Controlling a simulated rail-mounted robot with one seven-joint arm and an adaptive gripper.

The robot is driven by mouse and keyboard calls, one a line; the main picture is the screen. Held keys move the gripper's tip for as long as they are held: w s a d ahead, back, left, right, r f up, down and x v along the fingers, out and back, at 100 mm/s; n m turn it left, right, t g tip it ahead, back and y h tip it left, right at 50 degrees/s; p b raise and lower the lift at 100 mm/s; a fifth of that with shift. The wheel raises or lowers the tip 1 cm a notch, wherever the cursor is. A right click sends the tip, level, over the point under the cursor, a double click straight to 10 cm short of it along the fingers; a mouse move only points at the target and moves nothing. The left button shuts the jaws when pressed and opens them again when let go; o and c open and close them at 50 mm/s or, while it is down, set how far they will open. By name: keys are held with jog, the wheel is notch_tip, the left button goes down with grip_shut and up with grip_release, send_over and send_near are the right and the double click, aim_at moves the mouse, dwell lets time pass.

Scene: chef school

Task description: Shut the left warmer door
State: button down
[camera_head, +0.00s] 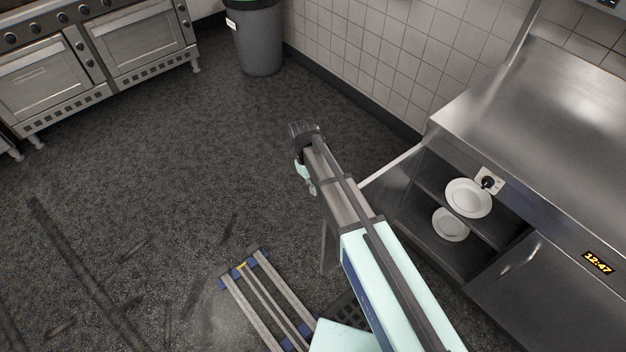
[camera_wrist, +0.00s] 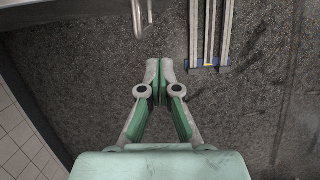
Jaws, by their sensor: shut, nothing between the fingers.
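The warmer's left door (camera_head: 388,188) stands wide open. It sticks out from the left side of the open compartment, and my arm hides part of it. In the wrist view, a grey metal panel (camera_wrist: 70,12) with a curved bar handle (camera_wrist: 142,22) shows at the top edge; it looks like this door. My gripper (camera_head: 312,188) hangs beyond the door's outer end, over the floor. Its fingers are shut and empty in the wrist view (camera_wrist: 160,64). The fingertips point toward the handle, with a gap between. Contact with the door does not show.
White plates (camera_head: 468,198) sit on shelves in the open compartment. The warmer's right door (camera_head: 520,285) is shut. A tiled wall (camera_head: 400,50) stands behind. A grey bin (camera_head: 256,42) and ovens (camera_head: 90,62) are at the far left. The dark floor (camera_head: 150,190) between is clear.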

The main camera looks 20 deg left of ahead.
jog(key=s+d+f+p, duration=0.3)
jog(key=d+f, duration=0.1)
jog(key=f, duration=0.1)
jog(key=shift+d, duration=0.2)
jog(key=shift+f, duration=0.1)
dwell(0.4)
